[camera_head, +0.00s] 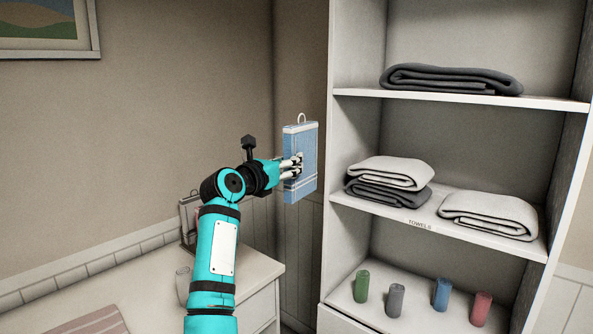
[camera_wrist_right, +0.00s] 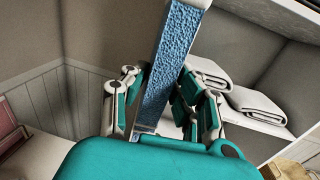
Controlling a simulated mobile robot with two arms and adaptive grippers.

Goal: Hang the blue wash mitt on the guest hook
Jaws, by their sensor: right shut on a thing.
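The blue wash mitt (camera_head: 309,143) has pale bands and a white loop at its top. It hangs upright in the air, loop up, left of the shelf unit. My right gripper (camera_head: 292,166) is shut on the mitt. In the right wrist view, the textured blue mitt (camera_wrist_right: 172,60) stands between the two fingers of my right gripper (camera_wrist_right: 160,105). I cannot make out the guest hook in either view; the mitt and my arm hide part of the wall corner. My left gripper is not in view.
An open white shelf unit (camera_head: 460,99) on the right holds folded grey towels (camera_head: 450,79), white towels (camera_head: 489,214) and several coloured cylinders (camera_head: 441,294). A white counter (camera_head: 130,285) stands at lower left, with a dark framed object (camera_head: 188,222) partly behind my arm.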

